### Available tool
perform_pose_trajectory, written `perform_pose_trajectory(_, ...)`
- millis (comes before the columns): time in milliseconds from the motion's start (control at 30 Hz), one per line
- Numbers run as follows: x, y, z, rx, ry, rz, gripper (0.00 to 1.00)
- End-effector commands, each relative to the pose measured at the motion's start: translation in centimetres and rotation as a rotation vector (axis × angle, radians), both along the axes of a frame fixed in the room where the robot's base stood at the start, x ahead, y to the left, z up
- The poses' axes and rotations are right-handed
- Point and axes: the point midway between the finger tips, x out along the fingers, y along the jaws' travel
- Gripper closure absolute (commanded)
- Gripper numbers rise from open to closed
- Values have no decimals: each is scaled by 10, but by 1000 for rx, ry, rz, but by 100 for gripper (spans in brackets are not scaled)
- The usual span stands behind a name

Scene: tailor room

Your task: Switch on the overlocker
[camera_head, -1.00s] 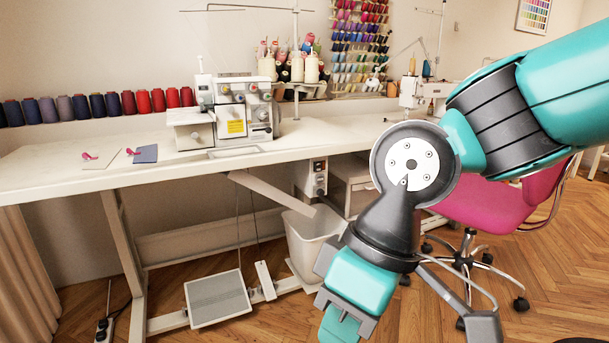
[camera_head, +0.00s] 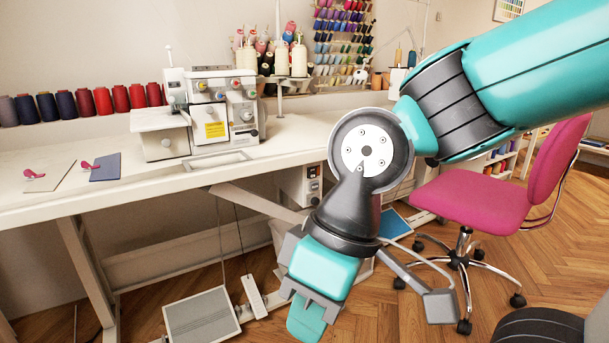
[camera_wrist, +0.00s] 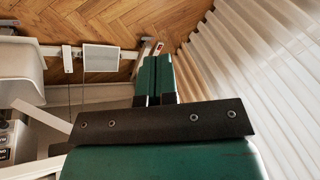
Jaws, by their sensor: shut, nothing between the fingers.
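The overlocker (camera_head: 212,130) is a white machine with coloured dials and a yellow label, standing on the table. A control box with a dark switch panel (camera_head: 313,185) hangs under the table front, just left of my arm. Part of a box with dark switches also shows at the left edge of the wrist view (camera_wrist: 6,140). My gripper (camera_head: 306,320) points down in front of the table, below the box's height and apart from it. In the wrist view its fingers (camera_wrist: 155,75) are together and empty.
The white table (camera_head: 80,190) carries pink-handled tools at its left. A foot pedal (camera_head: 202,314) lies below it. A white bin (camera_wrist: 20,65) is partly hidden by my arm in the head view. A pink chair (camera_head: 475,200) stands right. A pale curtain (camera_wrist: 270,80) fills the wrist view's right side.

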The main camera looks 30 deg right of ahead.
Motion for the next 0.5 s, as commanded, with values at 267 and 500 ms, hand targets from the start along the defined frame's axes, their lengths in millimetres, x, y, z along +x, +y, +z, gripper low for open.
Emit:
perform_pose_trajectory(267,0,0,0,0,0,0,100)
perform_pose_trajectory(500,29,7,-6,72,-94,102,100)
